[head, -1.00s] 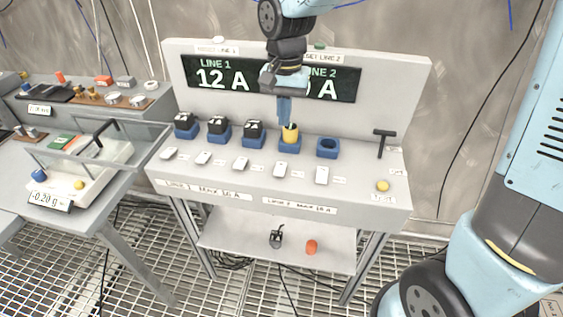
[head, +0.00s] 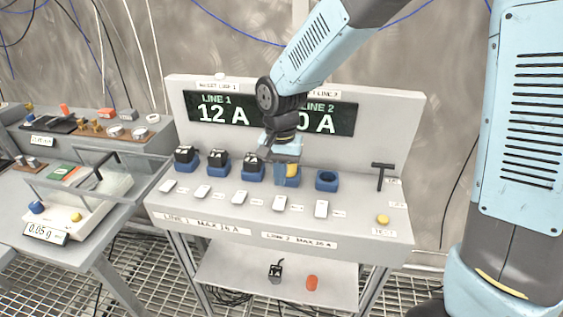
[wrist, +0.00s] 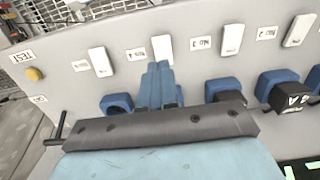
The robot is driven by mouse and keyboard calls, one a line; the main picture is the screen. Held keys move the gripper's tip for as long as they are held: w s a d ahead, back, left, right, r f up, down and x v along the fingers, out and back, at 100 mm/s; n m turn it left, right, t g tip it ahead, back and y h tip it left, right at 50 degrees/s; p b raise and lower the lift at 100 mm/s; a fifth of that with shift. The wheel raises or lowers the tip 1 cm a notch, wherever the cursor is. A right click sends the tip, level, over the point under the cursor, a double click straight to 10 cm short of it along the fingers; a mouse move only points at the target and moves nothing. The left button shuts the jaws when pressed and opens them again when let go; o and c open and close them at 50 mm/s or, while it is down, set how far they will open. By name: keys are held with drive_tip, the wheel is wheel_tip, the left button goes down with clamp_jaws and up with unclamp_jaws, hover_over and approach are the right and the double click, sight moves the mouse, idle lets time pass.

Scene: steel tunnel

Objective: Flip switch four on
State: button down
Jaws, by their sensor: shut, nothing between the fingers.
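Switch four (head: 280,202) is a white rocker, fourth from the left on the sloped grey console. It also shows in the wrist view (wrist: 163,47), beside a label reading 4. I cannot tell which way it is tipped. My gripper (head: 281,184) is shut and empty, pointing down between the fourth blue socket and switch four. In the wrist view its blue fingertips (wrist: 158,66) are just short of the switch; whether they touch it is unclear. The yellow plug (head: 293,170) in the fourth socket is partly hidden by my gripper. The display (head: 225,112) reads LINE 1 12 A, LINE 2 0 A.
Other white switches (head: 321,208) flank switch four. Three black plugs (head: 218,158) stand in the left sockets; the fifth socket (head: 327,180) is empty. A black T-handle (head: 382,175) and yellow test button (head: 383,219) are at the right. A scale (head: 45,234) stands left.

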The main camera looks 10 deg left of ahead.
sight(281, 205)
drive_tip(key=f, duration=0.7)
drive_tip(key=shift+s, duration=0.2)
drive_tip(key=shift+s+d+f, duration=0.1)
drive_tip(key=shift+s+f, duration=0.45)
drive_tip(key=shift+s, duration=0.3)
drive_tip(key=shift+w+r, duration=0.2)
drive_tip(key=shift+w, duration=0.55)
drive_tip(key=shift+w, duration=0.1)
